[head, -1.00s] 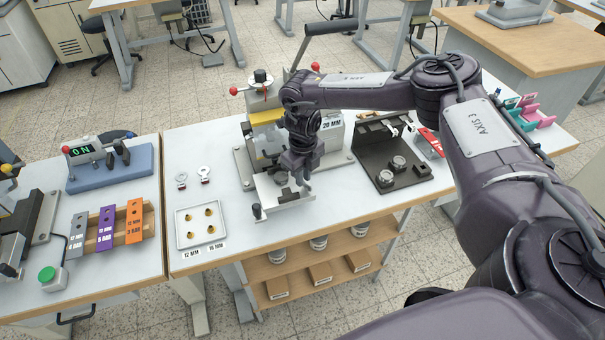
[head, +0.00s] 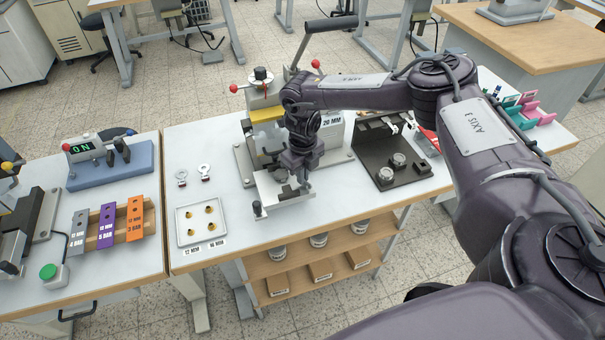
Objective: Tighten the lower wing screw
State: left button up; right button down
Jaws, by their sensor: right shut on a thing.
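The foil stamping press (head: 262,100) stands at the middle of the table, with a black lever, red knobs and a "20 MM" label. Its lower plate (head: 270,191) juts toward me. My right gripper (head: 297,188) points down at the right part of this plate. It is shut on a small part there, which I take to be the lower wing screw. The jaws and wrist hide the screw, so its turn angle cannot be told. My left gripper is out of view.
A white tray (head: 184,241) with several brass pieces lies left of the press. A black fixture (head: 377,148) stands to its right. A blue unit reading "ON" (head: 135,170) and coloured gauge plates (head: 107,226) are on the left table. Bare tabletop (head: 310,228) lies in front.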

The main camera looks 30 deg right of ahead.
jog(key=m, duration=0.2)
jog(key=shift+s+d+f+m, duration=0.1)
jog(key=shift+s+d+m, duration=0.1)
jog(key=shift+d+m, duration=0.1)
jog(key=m+p, duration=0.1)
jog(key=m, duration=0.2)
jog(key=shift+d, duration=0.15)
jog(key=m, duration=0.2)
jog(key=m+p, duration=0.1)
jog(key=m, duration=0.2)
jog(key=shift+s+d+m, duration=0.2)
jog(key=shift+s+m, duration=0.15)
jog(key=shift+m, duration=0.05)
jog(key=m+p, duration=0.1)
jog(key=m, duration=0.1)
jog(key=m+p, duration=0.1)
jog(key=m, duration=0.2)
jog(key=shift+s+d+m+p, duration=0.15)
jog(key=shift+s+m+p, duration=0.15)
jog(key=shift+p, duration=0.1)
jog(key=m+p, duration=0.1)
jog(key=m, duration=0.2)
jog(key=shift+s+p, duration=0.2)
jog(key=shift+p, duration=0.2)
jog(key=shift+s+m+p, duration=0.1)
jog(key=shift+m+p, duration=0.45)
jog(key=shift+m, duration=0.55)
